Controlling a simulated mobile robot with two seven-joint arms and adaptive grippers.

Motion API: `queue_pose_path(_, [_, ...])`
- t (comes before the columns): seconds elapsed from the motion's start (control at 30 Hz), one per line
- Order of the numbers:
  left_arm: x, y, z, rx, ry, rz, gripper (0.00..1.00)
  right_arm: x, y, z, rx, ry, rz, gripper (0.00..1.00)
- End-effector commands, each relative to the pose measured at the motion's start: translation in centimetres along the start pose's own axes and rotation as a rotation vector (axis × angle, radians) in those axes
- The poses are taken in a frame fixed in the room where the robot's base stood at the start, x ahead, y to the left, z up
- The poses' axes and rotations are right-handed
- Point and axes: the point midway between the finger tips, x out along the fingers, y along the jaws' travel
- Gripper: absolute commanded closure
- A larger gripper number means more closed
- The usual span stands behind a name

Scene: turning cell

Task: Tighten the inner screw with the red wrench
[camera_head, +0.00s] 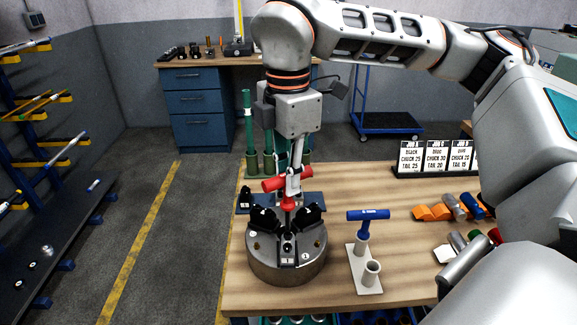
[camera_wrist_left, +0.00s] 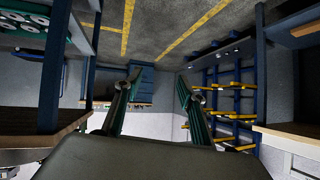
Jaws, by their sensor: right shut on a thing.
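My right gripper (camera_head: 294,182) is shut on the red wrench (camera_head: 273,185) and points down. The wrench has a red cross handle, and its red lower part (camera_head: 288,204) is over the far side of the grey round chuck (camera_head: 268,268). I cannot tell whether its tip sits in a screw; the tip and the inner screw are not clear. The chuck has black jaws (camera_head: 263,222) and stands at the table's near left. My left gripper (camera_wrist_left: 158,84) shows only in the left wrist view, open and empty, far from the chuck.
A blue wrench (camera_head: 367,215) stands in a pale two-socket holder (camera_head: 361,285); the nearer socket is empty. Green posts (camera_head: 248,125) rise behind the chuck. Job cards (camera_head: 436,158) and coloured parts (camera_head: 450,207) are at the right. A rack (camera_head: 45,165) stands left across the floor.

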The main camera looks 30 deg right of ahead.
Motion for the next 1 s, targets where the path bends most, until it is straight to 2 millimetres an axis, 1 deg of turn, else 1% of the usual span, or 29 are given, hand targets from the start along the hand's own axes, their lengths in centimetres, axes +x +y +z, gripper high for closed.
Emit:
queue_pose_path(0.03, [-0.5,-0.1,-0.7,0.0,0.001,0.0,0.6,-0.4,0.0,0.0,-0.025,0.0,-0.001,1.0])
queue_pose_path(0.07, [-0.6,-0.1,-0.9,0.0,0.002,0.0,0.6,-0.3,0.0,0.0,-0.04,0.0,-0.001,1.0])
queue_pose_path(0.2, [-0.7,-0.2,-1.1,0.0,0.004,-0.002,0.6,-0.1,0.0,0.0,-0.212,0.001,0.001,1.0])
queue_pose_path(0.4, [-0.8,-0.6,-0.2,0.0,-0.022,-0.008,0.6,-0.1,0.0,0.0,-0.47,0.001,0.001,1.0])
queue_pose_path(0.63, [-1.2,-1.6,0.7,0.0,-0.049,-0.025,0.6,-0.1,0.0,0.0,-0.754,0.0,0.0,1.0])
queue_pose_path(0.67, [-0.8,-1.5,1.4,-0.002,-0.053,-0.027,0.6,0.4,0.0,0.0,-0.747,0.0,0.002,1.0])
queue_pose_path(0.77, [-0.5,-1.0,1.6,-0.005,-0.047,-0.019,0.6,1.0,0.0,0.0,-0.742,0.0,0.002,1.0])
queue_pose_path(0.87, [-0.4,-0.4,0.9,-0.007,-0.031,-0.01,0.6,1.2,0.1,0.0,-0.742,0.0,0.003,1.0])
queue_pose_path(1.0, [-0.5,0.2,-0.6,-0.008,0.0,0.001,0.6,1.3,0.1,0.0,-0.741,0.0,0.002,1.0])
